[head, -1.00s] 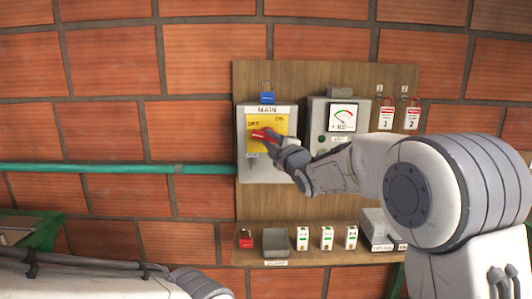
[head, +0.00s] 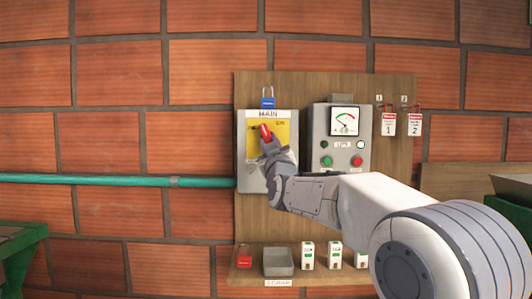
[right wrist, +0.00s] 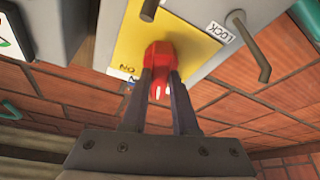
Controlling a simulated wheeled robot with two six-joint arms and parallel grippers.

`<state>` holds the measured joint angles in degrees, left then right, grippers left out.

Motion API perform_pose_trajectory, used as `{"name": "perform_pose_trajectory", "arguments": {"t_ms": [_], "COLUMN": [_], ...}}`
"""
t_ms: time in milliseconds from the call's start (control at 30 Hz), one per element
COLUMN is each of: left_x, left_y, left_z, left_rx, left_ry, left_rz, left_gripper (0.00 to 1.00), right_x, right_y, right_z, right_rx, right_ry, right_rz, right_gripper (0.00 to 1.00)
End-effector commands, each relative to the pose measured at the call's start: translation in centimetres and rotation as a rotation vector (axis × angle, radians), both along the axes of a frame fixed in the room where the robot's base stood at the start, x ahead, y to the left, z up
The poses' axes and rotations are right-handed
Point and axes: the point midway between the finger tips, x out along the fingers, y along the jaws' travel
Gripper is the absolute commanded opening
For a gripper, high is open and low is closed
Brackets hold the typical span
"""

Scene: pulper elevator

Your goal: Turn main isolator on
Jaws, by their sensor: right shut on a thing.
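The main isolator (head: 248,170) is a grey box labelled MAIN with a yellow plate (head: 283,130) and a red rotary handle (head: 265,132). The handle stands nearly upright, between the OFF side at left and the ON mark at upper right. My right gripper (head: 268,143) is shut on the handle from below. In the right wrist view the gripper's two fingers (right wrist: 163,85) close on either side of the red handle (right wrist: 160,55) in front of the yellow plate (right wrist: 130,45). The gripper partly hides the lower plate. My left gripper is not in view.
A blue padlock (head: 267,103) hangs above the isolator. A meter box (head: 318,125) with lamps or buttons stands close at right, beside two hanging tags (head: 388,124). A shelf below holds a red padlock (head: 244,257) and a grey tray (head: 278,263). My arm crosses the lower right.

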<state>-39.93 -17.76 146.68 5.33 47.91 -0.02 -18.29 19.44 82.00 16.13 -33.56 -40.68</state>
Motion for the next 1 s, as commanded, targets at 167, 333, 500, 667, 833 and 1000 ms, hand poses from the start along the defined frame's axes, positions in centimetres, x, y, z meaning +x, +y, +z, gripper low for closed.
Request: {"name": "perform_pose_trajectory", "arguments": {"t_ms": [167, 333, 500, 667, 833, 1000], "left_x": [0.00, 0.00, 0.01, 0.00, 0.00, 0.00], "left_y": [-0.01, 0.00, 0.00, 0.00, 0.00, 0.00], "left_z": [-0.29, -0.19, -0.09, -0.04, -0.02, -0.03], "left_rx": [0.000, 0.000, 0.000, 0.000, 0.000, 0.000], "left_ry": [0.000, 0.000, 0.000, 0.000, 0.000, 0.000], "left_rz": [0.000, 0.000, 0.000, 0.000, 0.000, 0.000], "left_gripper": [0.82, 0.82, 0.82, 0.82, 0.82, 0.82], "right_x": [-0.01, -0.01, 0.01, 0.00, 0.00, -0.02], "right_y": [0.37, 0.46, 0.56, 0.59, 0.61, 0.63], "right_z": [-0.03, -0.01, -0.02, -0.01, -0.02, -0.02], "right_rx": [0.147, 0.262, 0.341, 0.386, 0.405, 0.409], "right_ry": [0.000, 0.000, 0.001, 0.001, 0.001, 0.001], "right_rz": [0.004, 0.004, 0.004, 0.004, 0.005, 0.005], "right_gripper": [0.00, 0.00, 0.00, 0.00, 0.00, 0.00]}}
